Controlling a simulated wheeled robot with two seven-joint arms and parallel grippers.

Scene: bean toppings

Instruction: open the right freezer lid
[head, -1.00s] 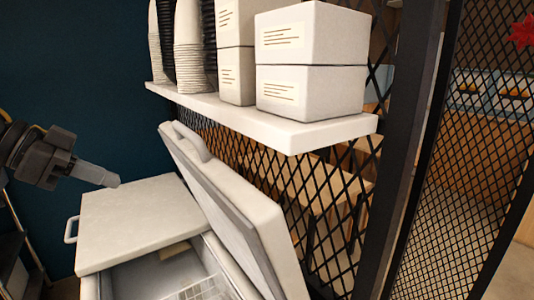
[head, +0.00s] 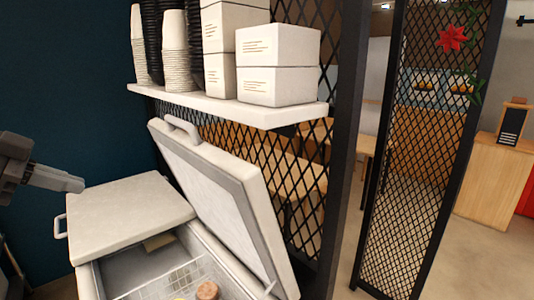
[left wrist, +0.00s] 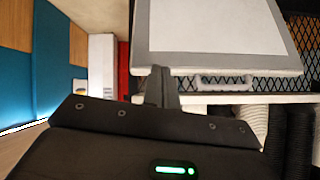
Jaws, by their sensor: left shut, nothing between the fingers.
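In the head view, the right freezer lid (head: 212,190) stands raised and leans back toward the mesh wall, with its handle (head: 183,126) at the upper edge. The freezer's left lid (head: 130,212) lies flat and closed, with a handle (head: 60,226) on its left side. My left gripper (head: 80,185) is shut and empty, above and left of the closed lid and apart from the raised one. The left wrist view shows the gripper (left wrist: 160,75) from behind, with the raised lid (left wrist: 215,25) beyond it. My right gripper is not visible.
A white basket (head: 165,288) and a round brown-topped item (head: 207,290) sit inside the open freezer. A white shelf (head: 235,108) with cups and boxes hangs above the raised lid. Black mesh panels (head: 420,160) stand to the right.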

